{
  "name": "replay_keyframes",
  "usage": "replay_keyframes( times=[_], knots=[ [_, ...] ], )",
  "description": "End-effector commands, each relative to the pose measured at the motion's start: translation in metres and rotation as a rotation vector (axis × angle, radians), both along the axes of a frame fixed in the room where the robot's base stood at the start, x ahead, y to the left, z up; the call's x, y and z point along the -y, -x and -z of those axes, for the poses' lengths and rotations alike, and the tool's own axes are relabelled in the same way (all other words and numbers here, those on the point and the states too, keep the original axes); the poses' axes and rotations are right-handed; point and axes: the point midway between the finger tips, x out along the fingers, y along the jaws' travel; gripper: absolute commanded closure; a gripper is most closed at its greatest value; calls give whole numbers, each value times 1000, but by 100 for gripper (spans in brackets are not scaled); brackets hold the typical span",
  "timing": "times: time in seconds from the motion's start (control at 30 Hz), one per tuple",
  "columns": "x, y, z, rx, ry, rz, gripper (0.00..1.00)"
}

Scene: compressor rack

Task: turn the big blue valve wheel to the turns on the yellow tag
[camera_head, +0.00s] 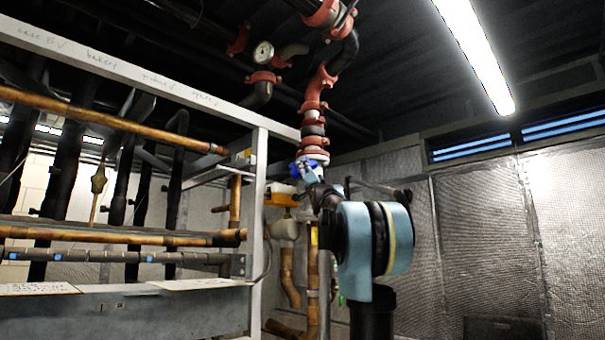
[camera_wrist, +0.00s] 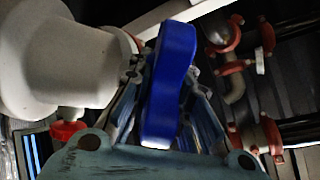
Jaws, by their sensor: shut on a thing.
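The big blue valve wheel (camera_head: 304,166) is on the vertical pipe right of the rack, below the red couplings. In the wrist view the wheel (camera_wrist: 168,85) is seen edge-on as a thick blue band between my fingers. My gripper (camera_head: 311,175) is at the wheel, and in the wrist view my gripper (camera_wrist: 163,92) is shut on its rim, with a finger on each side. Most of the wheel is hidden by my gripper and arm in the head view. I cannot make out a yellow tag or any number on it.
The white rack frame (camera_head: 258,210) and copper pipes (camera_head: 120,240) stand left of my arm. A pale pipe body (camera_wrist: 60,55) is close by in the wrist view. Red-coupled pipes (camera_head: 313,100) and a gauge (camera_head: 263,53) are above. The right side is open before a mesh wall (camera_head: 480,230).

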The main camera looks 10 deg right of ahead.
Motion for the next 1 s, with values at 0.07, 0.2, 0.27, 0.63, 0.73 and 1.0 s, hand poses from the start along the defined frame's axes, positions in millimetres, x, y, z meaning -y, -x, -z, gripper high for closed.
replay_keyframes(
  times=[0.07, 0.2, 0.27, 0.63, 0.73, 1.0],
  knots=[
    [0, -2, 0, -3, 0, 1, 100],
    [0, -2, 0, -3, 0, 1, 73],
    [0, -2, 0, -2, 0, 1, 73],
    [2, 4, 5, -1, -1, 1, 73],
    [4, 12, 14, 0, 0, 2, 73],
    [15, 43, 53, -1, -1, 3, 73]
  ],
)
